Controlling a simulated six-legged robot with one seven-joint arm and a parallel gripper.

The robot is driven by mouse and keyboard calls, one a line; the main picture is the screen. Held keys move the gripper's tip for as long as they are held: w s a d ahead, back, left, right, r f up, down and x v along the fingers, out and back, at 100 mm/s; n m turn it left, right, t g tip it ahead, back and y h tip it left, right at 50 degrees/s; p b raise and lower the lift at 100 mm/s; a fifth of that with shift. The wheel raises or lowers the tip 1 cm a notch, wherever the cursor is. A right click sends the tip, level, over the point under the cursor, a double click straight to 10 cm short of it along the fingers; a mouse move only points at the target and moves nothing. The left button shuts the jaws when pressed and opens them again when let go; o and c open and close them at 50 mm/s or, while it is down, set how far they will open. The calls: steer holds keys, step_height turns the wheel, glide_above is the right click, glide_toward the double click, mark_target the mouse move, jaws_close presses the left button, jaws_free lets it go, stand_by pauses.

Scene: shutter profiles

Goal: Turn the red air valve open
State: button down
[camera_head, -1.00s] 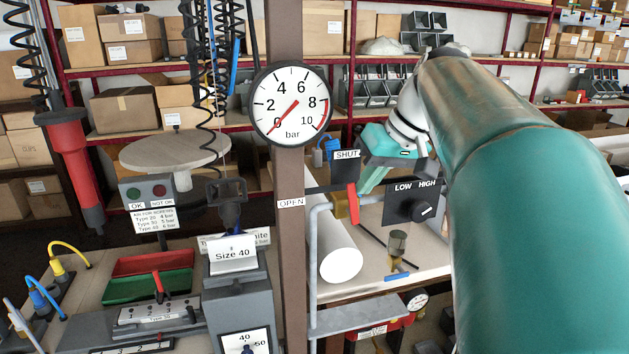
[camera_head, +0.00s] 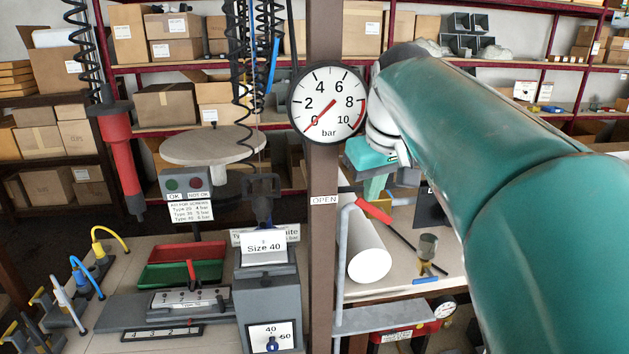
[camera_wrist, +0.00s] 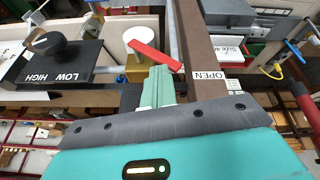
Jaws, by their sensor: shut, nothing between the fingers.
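The red valve lever (camera_head: 373,210) lies tilted on its pipe mount, its upper-left end toward the OPEN label (camera_head: 325,199). In the wrist view the red lever (camera_wrist: 157,56) runs from above the brass valve body (camera_wrist: 136,68) toward the OPEN label (camera_wrist: 207,75). My gripper (camera_head: 372,197) is shut and empty, just above the lever in the head view. In the wrist view my gripper's (camera_wrist: 158,70) teal fingertips are right at the lever's side; whether they touch cannot be told. The SHUT label is hidden from view.
A round pressure gauge (camera_head: 328,104) on the brown post (camera_head: 322,260) has its needle near 0. A black LOW/HIGH knob box (camera_wrist: 50,55) stands near the valve. A white roll (camera_head: 369,258) lies below. Fixtures (camera_head: 268,295) fill the bench at left.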

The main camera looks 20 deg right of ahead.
steer(key=shift+a+f, duration=0.15)
steer(key=shift+a, duration=0.1)
steer(key=shift+d, duration=0.1)
stand_by(0.5)
steer(key=shift+s+d+f, duration=0.2)
steer(key=shift+d+f, duration=0.1)
steer(key=shift+d, duration=0.3)
